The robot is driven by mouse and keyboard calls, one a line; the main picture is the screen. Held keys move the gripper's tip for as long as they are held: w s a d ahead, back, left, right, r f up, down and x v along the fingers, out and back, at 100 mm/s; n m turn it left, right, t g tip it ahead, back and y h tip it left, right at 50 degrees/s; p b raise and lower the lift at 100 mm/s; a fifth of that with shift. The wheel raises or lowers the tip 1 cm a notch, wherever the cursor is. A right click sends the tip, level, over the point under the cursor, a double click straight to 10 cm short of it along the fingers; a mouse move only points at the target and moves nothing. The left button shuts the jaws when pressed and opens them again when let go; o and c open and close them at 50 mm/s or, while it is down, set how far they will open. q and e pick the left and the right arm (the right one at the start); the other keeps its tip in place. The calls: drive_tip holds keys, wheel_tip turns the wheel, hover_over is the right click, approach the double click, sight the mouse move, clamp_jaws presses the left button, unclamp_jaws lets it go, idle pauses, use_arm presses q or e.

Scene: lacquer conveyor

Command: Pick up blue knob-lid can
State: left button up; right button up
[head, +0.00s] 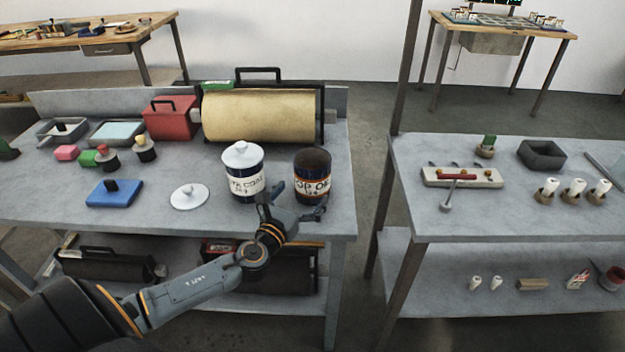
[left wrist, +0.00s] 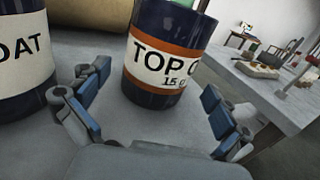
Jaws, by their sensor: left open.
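A dark blue can with a white label and a white knob lid (head: 243,155) stands upright on the grey table. Its side also shows at the left edge of the left wrist view (left wrist: 22,60), with its top cut off. To its right stands a dark blue can with an orange-banded TOP label (head: 312,168), with no knob lid showing on it. My left gripper (head: 292,210) is open in front of this right can. In the left wrist view the TOP can (left wrist: 165,55) appears ahead between the spread fingers. My right gripper is out of view.
A loose white knob lid (head: 190,196) lies left of the cans. A gold roller (head: 258,115) stands behind them. A blue block (head: 114,193) and a red box (head: 170,118) are further left. A second grey table (head: 490,215) stands right, across a gap.

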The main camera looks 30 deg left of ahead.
use_arm(q)
drive_tip(key=shift+w, duration=0.25)
drive_tip(key=w, duration=0.5)
drive_tip(key=shift+a, duration=0.4)
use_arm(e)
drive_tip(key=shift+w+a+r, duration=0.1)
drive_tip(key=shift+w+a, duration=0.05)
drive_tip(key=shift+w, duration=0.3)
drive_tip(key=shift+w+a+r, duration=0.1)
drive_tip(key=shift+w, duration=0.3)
use_arm(q)
drive_tip(key=shift+c, duration=0.2)
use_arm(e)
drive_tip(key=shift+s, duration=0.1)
use_arm(q)
drive_tip(key=c, duration=1.4)
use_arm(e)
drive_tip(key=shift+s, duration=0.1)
